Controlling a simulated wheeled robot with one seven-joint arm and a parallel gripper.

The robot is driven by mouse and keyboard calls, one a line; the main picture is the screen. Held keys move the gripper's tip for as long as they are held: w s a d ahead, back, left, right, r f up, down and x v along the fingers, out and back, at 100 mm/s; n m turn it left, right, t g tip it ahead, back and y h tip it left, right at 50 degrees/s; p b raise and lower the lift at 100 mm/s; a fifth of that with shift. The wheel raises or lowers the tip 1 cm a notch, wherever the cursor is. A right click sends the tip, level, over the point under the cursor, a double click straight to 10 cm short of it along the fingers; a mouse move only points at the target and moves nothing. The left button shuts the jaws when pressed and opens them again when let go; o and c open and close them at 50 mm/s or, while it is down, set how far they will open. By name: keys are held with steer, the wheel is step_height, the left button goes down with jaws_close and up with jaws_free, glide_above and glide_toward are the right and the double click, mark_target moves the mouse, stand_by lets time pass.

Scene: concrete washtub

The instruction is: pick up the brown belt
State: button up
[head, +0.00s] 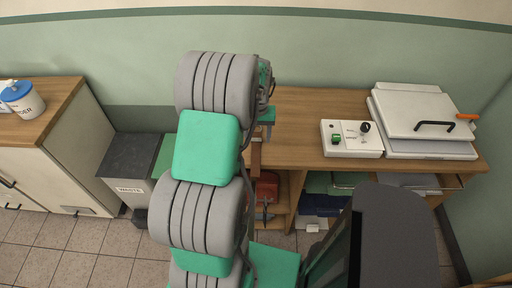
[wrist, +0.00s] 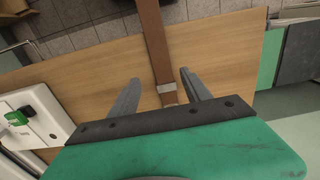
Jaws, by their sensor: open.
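The brown belt (wrist: 155,45) lies across the wooden worktop (wrist: 95,75) in the wrist view, with a metal piece near its lower end. It runs up the picture past the worktop's edge, over the tiled floor. My gripper (wrist: 160,76) is open, and the belt shows between its two grey fingers; whether either finger touches it I cannot tell. In the head view a short strip of the belt (head: 256,155) hangs at the worktop's front edge, beside my arm. My arm hides the rest of the belt and most of my gripper there.
A white device with a green switch (head: 352,138) and a large white lidded machine (head: 423,120) stand on the worktop's right. Shelves below hold a red item (head: 266,188). A grey waste bin (head: 128,165) and a cabinet with a white tub (head: 22,100) stand left.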

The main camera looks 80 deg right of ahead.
mark_target(256, 149)
steer(key=f, duration=0.2)
steer(key=f+p, duration=0.1)
steer(key=f, duration=0.1)
steer(key=shift+w+a+f, duration=0.1)
steer(key=shift+w+f, duration=0.1)
steer(key=shift+f, duration=0.05)
jaws_close()
stand_by(0.4)
